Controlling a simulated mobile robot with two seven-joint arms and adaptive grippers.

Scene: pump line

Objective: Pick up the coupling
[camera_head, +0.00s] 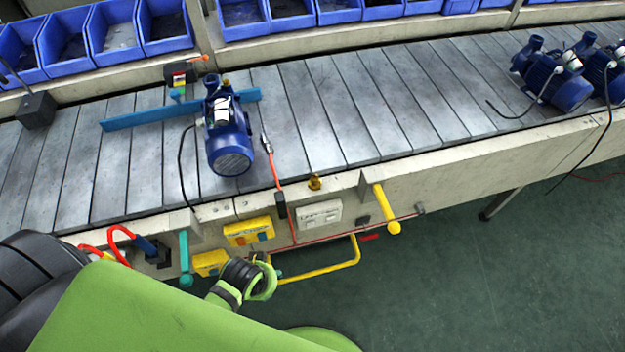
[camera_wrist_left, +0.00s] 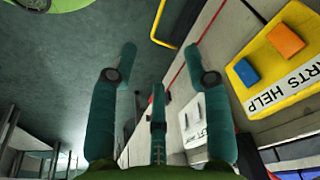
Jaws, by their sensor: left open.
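A small brass-coloured fitting (camera_head: 315,182), possibly the coupling, stands on the near edge of the conveyor frame, right of the blue pump (camera_head: 228,135). It is too small to identify surely. My left gripper (camera_head: 264,278) is below and left of it, in front of the line's side, near the yellow handle bar (camera_head: 335,268). In the left wrist view my left gripper (camera_wrist_left: 158,62) has its teal fingers spread, with nothing visible between them. I cannot make out the coupling in that view. My right gripper does not show.
Yellow boxes (camera_head: 248,231), a white switch panel (camera_head: 320,216) and a yellow peg (camera_head: 386,208) project from the line's side. An orange-red cable (camera_head: 277,175) hangs over the edge. More pumps (camera_head: 555,75) stand far right. Slats between are clear.

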